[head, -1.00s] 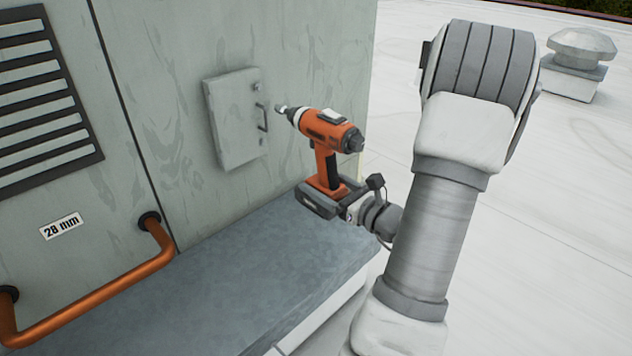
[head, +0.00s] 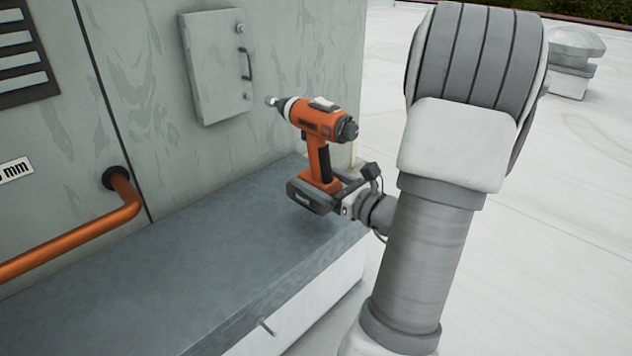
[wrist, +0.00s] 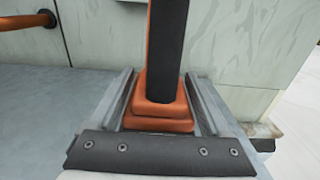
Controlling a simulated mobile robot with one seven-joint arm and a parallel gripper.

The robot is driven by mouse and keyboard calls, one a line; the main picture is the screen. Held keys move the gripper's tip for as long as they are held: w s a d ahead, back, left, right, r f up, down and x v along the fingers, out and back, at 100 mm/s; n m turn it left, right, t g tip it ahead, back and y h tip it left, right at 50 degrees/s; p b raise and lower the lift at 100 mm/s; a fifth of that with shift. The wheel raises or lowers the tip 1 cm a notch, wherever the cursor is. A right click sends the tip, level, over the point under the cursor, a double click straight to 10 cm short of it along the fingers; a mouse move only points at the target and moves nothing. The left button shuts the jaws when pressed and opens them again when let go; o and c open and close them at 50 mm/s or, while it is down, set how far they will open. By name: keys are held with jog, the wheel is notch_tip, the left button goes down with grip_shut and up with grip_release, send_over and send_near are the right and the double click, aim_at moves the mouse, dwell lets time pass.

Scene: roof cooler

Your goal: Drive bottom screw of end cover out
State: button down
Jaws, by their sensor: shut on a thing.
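The end cover (head: 215,75) is a small pale grey plate on the grey-green cabinet wall, with a dark handle. Its top screw (head: 240,28) and bottom screw (head: 247,97) sit near its right edge. My gripper (head: 338,193) is shut on an orange and black cordless screwdriver (head: 322,122), held upright near its base. Its bit points left toward the wall. The tip appears just right of the bottom screw, with a gap in the picture; its depth to the wall is unclear. In the wrist view the screwdriver's orange foot (wrist: 160,110) stands between the jaws.
A grey ledge (head: 190,255) runs below the wall, under the screwdriver. White roof (head: 560,210) lies open at right, with a vent (head: 572,60) far back.

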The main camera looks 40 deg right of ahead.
jog(key=shift+f, duration=0.3)
jog(key=shift+w, duration=0.2)
jog(key=shift+w+a+b, duration=0.15)
jog(key=shift+w+b, duration=0.15)
jog(key=shift+w, duration=1.05)
jog(key=shift+w+a+b, duration=0.1)
jog(key=shift+w+b, duration=0.15)
jog(key=shift+w, duration=1.1)
jog(key=shift+w+a+r, duration=0.1)
jog(key=shift+w, duration=1)
jog(key=shift+s+a, duration=0.15)
jog(key=shift+s, duration=0.1)
dwell(1.6)
jog(key=shift+s, duration=0.15)
jog(key=shift+s+d, duration=0.2)
jog(key=shift+s, duration=1.5)
jog(key=shift+s+d, duration=0.2)
jog(key=shift+s, duration=1.5)
